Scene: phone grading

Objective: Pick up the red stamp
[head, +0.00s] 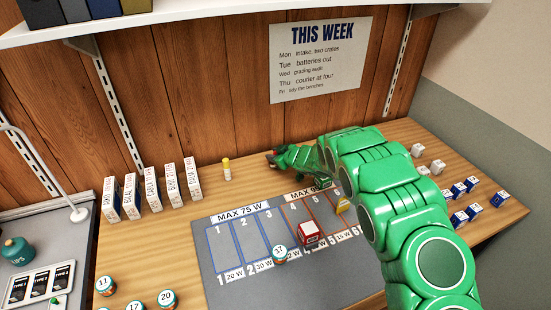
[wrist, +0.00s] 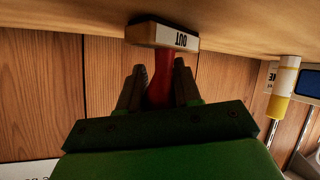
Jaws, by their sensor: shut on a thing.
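The red stamp (wrist: 160,88) is between the two fingers of my gripper (wrist: 159,76) in the wrist view. The fingers are shut on its red handle. Its pale base (wrist: 162,33) carries the word "OUT", seen upside down, and lies close to the wooden bench top; I cannot tell if they touch. In the head view my gripper (head: 282,158) is at the back of the bench near the plank wall. The stamp is mostly hidden there, with only a small dark and red bit at the fingertips.
A yellow-and-white tube (head: 226,169) stands left of my gripper and also shows in the wrist view (wrist: 284,88). Several upright boxes (head: 150,190) line the left back. The grey numbered mat (head: 222,286) holds a red box (head: 310,233). Blue-and-white cubes (head: 460,215) sit at right.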

